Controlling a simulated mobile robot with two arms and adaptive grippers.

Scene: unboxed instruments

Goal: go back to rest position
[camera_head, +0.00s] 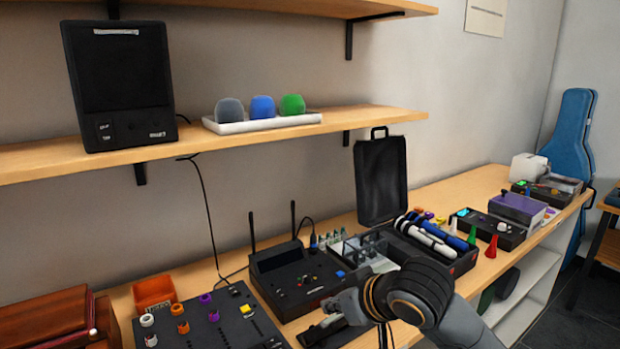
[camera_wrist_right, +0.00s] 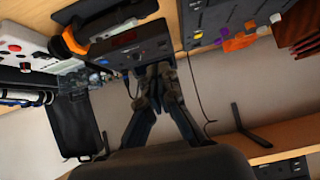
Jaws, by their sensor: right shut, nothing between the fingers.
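My right arm comes in from the bottom right of the head view, and its dark gripper (camera_head: 325,328) points left over the front of the bench. In the right wrist view the gripper (camera_wrist_right: 160,72) is shut, with its fingers together and nothing between them. It appears in front of the black receiver box (camera_head: 298,275), which also shows in the wrist view (camera_wrist_right: 128,52). I cannot tell how far apart they are. My left gripper is not in view.
A shelf (camera_head: 200,152) with a speaker (camera_head: 118,85) hangs above. A blue instrument case (camera_head: 572,135) stands at right.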

